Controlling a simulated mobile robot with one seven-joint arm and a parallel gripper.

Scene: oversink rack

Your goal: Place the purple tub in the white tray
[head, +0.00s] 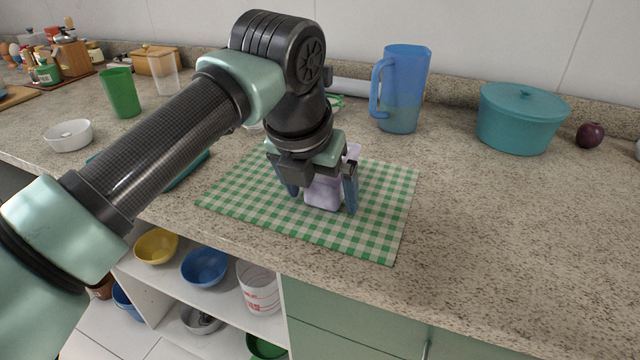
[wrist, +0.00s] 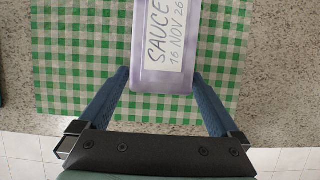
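The purple tub (head: 322,192) stands on a green-and-white checked cloth on the counter. In the wrist view the tub (wrist: 137,60) shows a white label reading "SAUCE 16 NOV 26". My gripper (head: 322,197) is lowered over the tub, with one blue finger on each side of it. In the wrist view the fingertips of my gripper (wrist: 160,74) are spread about the tub's width, with slight gaps beside it. I cannot make out a white tray; my arm hides part of the counter.
The checked cloth (head: 385,215) lies near the counter's front edge. Behind are a blue pitcher (head: 405,85), a teal lidded pot (head: 520,120) and a plum (head: 590,134). At left are a green cup (head: 121,93) and a white bowl (head: 68,136). The right counter is clear.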

